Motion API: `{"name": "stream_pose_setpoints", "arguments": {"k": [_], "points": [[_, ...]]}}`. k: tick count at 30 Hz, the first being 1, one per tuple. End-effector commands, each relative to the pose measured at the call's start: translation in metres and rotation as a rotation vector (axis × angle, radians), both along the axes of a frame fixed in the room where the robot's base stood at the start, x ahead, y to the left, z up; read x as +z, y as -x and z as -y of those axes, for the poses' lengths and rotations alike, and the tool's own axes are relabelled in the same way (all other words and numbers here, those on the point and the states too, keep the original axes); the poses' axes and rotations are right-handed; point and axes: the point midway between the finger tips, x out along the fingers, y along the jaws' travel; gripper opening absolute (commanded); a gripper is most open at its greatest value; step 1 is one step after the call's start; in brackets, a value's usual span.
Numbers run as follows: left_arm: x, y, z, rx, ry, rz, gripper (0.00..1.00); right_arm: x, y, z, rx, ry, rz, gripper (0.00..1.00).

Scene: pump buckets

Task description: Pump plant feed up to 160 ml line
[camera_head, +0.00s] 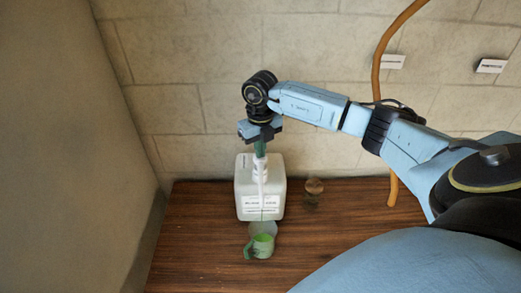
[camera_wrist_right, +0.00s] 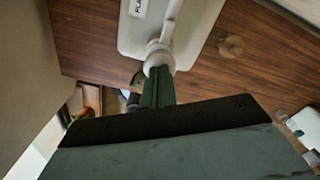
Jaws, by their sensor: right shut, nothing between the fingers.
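A white square container (camera_head: 246,189) with a printed label stands on the wooden table, with a white pump (camera_head: 260,168) on its top. The pump's spout points toward the front of the table. A green cup (camera_head: 262,250) with a side handle stands in front of the container, below the spout. Its fill level is too small to read. My right gripper (camera_head: 260,149) is directly above the pump head, pointing down, shut and empty. In the right wrist view its green fingers (camera_wrist_right: 157,88) meet or nearly meet the pump head (camera_wrist_right: 158,58); contact is unclear. My left gripper is out of view.
A small round brown object (camera_head: 314,186) sits right of the container. An orange-brown hose (camera_head: 377,90) hangs along the brick wall at right. A plain wall stands close at left. The table (camera_head: 195,235) is clear left of the cup.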

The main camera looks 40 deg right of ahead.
Motion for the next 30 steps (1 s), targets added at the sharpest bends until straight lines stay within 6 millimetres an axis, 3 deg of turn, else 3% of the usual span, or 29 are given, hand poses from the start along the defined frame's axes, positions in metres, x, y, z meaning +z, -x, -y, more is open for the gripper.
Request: {"name": "stream_pose_setpoints", "arguments": {"k": [5, 21, 30], "points": [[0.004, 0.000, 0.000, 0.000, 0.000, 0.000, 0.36, 0.001, 0.002, -0.001, 0.002, 0.000, -0.008, 0.00], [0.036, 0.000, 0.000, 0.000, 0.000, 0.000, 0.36, 0.048, 0.001, -0.001, 0.001, 0.000, -0.005, 0.00], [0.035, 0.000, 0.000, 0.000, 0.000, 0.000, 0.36, 0.048, 0.001, 0.000, 0.001, -0.001, -0.003, 0.00]]}}
